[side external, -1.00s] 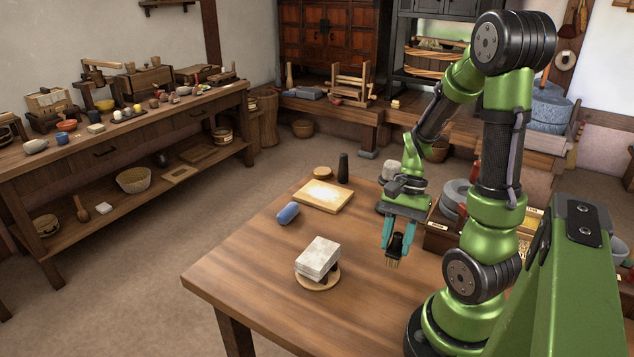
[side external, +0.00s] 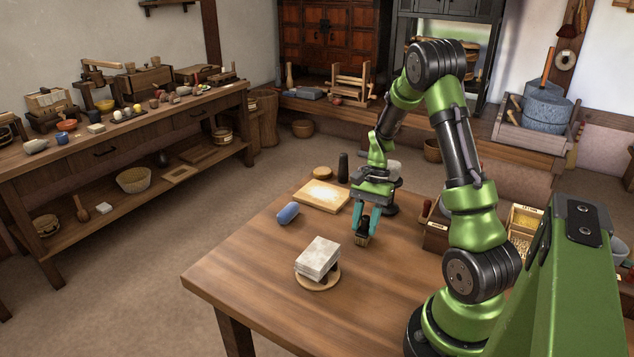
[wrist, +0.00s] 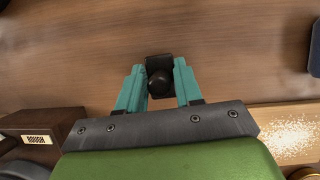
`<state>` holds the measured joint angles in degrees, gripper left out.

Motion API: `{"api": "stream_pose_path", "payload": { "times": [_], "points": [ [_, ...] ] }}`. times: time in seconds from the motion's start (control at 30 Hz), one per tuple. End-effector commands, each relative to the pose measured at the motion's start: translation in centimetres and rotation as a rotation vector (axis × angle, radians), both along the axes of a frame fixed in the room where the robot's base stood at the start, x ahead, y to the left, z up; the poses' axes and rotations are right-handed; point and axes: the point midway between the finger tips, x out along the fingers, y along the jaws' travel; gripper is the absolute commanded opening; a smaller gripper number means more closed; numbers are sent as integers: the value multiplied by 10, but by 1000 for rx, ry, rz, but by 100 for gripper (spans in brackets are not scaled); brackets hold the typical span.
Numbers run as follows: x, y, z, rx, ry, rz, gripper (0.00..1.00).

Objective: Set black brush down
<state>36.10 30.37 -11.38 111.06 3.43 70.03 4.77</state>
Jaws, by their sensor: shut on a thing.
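The black brush (side external: 363,229) is upright between the teal fingers of my gripper (side external: 366,218), its pale bristles pointing down at the wooden table (side external: 240,270). My gripper is shut on it. In the side view the bristle ends are at or just above the table top; I cannot tell whether they touch. In the wrist view the brush (wrist: 159,77) shows from above as a dark knob and block between the fingertips (wrist: 160,88), with bare table beyond it.
A pale board (side external: 322,196) and a blue roll (side external: 288,213) lie to the left. A compartment box (side external: 436,235) stands to the right. The table between the block and the box is clear.

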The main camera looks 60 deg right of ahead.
Motion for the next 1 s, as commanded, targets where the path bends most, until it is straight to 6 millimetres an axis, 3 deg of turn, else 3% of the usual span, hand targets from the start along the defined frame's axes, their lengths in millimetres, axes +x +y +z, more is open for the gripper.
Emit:
{"api": "stream_pose_path", "payload": {
  "times": [0.33, 0.37, 0.53, 0.83, 1.0],
  "points": [
    [0, 0, -4, 1, 0, 0, 5],
    [0, 0, -3, 0, 0, 0, 38],
    [0, 0, -3, 0, -1, 0, 62],
    [0, 0, -1, -1, -1, 1, 62],
    [1, -8, 17, -4, -4, -2, 62]
  ]
}}
